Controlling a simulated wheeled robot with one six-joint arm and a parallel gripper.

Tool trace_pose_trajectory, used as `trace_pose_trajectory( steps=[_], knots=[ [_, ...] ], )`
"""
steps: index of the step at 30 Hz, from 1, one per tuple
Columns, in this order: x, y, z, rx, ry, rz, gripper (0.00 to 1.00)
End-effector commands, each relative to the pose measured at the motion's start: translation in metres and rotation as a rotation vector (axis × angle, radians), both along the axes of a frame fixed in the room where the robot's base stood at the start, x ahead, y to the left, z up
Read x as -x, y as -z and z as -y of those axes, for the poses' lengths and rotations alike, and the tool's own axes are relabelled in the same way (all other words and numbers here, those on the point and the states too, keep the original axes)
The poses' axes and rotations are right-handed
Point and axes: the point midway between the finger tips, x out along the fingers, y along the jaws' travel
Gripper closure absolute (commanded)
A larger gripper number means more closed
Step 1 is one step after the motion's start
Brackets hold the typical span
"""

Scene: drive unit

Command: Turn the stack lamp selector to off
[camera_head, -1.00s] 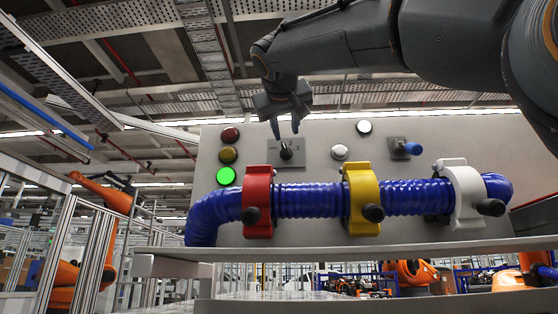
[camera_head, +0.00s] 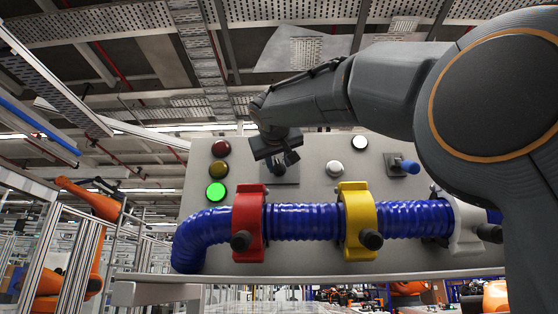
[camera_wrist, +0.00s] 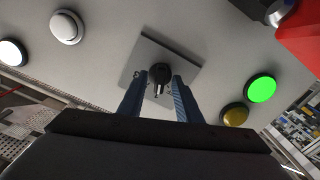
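The stack lamp selector is a small black knob (camera_wrist: 159,74) on a square grey plate (camera_wrist: 180,58) with markings beside it. In the head view the plate (camera_head: 289,173) shows behind my gripper (camera_head: 282,160), which hides the knob. In the wrist view my gripper (camera_wrist: 159,80) is open, one blue-grey fingertip on each side of the knob, with small gaps; contact cannot be told. The knob's exact setting is hard to read. The stack lamps are a lit green lamp (camera_head: 216,192), an unlit amber lamp (camera_head: 218,169) and an unlit red lamp (camera_head: 221,148).
A blue corrugated hose (camera_head: 302,222) runs across the panel (camera_head: 310,182) below the selector, held by red (camera_head: 249,219), yellow (camera_head: 357,215) and white (camera_head: 467,226) clamps. A white button (camera_head: 334,168), a white lamp (camera_head: 360,143) and a blue-handled switch (camera_head: 409,166) sit to the right.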

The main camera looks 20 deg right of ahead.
Motion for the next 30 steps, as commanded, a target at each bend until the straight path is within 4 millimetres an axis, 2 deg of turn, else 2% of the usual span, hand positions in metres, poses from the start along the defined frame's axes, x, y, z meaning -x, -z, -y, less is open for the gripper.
trace_pose_trajectory(
  steps=[5, 10, 20, 30],
  knots=[
    [0.0000, 0.0003, -0.0004, 0.000, -0.001, 0.000, 0.70],
    [0.0001, 0.0002, -0.0006, 0.000, -0.001, 0.000, 0.99],
    [0.0003, 0.0001, -0.0008, 0.026, -0.001, -0.008, 1.00],
    [0.0002, -0.0006, -0.0006, 0.215, 0.000, -0.069, 1.00]
  ],
)
